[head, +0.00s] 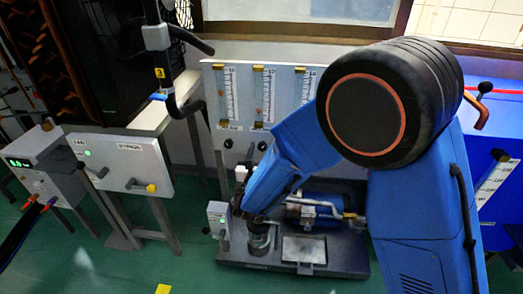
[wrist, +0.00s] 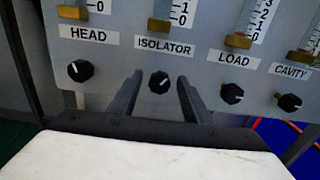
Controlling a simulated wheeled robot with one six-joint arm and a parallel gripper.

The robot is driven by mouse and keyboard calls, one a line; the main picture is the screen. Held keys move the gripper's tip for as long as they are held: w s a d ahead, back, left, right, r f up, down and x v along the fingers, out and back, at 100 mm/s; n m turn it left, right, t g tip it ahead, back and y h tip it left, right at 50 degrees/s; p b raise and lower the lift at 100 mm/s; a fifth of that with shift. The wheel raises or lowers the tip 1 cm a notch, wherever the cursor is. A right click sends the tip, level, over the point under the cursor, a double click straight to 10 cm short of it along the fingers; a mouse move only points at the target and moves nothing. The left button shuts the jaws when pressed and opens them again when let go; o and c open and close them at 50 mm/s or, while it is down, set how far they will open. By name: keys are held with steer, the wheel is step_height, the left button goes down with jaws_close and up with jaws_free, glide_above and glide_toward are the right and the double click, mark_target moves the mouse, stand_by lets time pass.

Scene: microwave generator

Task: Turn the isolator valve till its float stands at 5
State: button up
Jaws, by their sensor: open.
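The isolator valve is a small black knob (wrist: 159,83) with a white pointer mark, under the ISOLATOR label (wrist: 165,46) on a grey panel. In the wrist view my gripper (wrist: 160,92) is open, with one finger on each side of the knob. Gaps show between fingers and knob; I cannot tell how far the tips are from the panel. The isolator scale (wrist: 182,12) shows only its bottom, at 0 and 1, above a brass block (wrist: 160,25). I cannot make out the float. In the head view my arm hides part of the panel (head: 245,110).
The HEAD knob (wrist: 80,71) is left of the isolator knob; the LOAD knob (wrist: 232,94) and CAVITY knob (wrist: 290,103) are to its right. A black hose (head: 180,105) hangs left of the panel. A dark bench (head: 240,252) with equipment stands below.

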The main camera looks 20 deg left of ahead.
steer(key=c, duration=1.1)
steer(key=shift+n, duration=0.3)
steer(key=n, duration=0.5)
steer(key=shift+s+a+n, duration=0.1)
steer(key=shift+n, duration=0.3)
steer(key=shift+f+n, duration=0.1)
steer(key=shift+n, duration=0.2)
steer(key=o, duration=1.1)
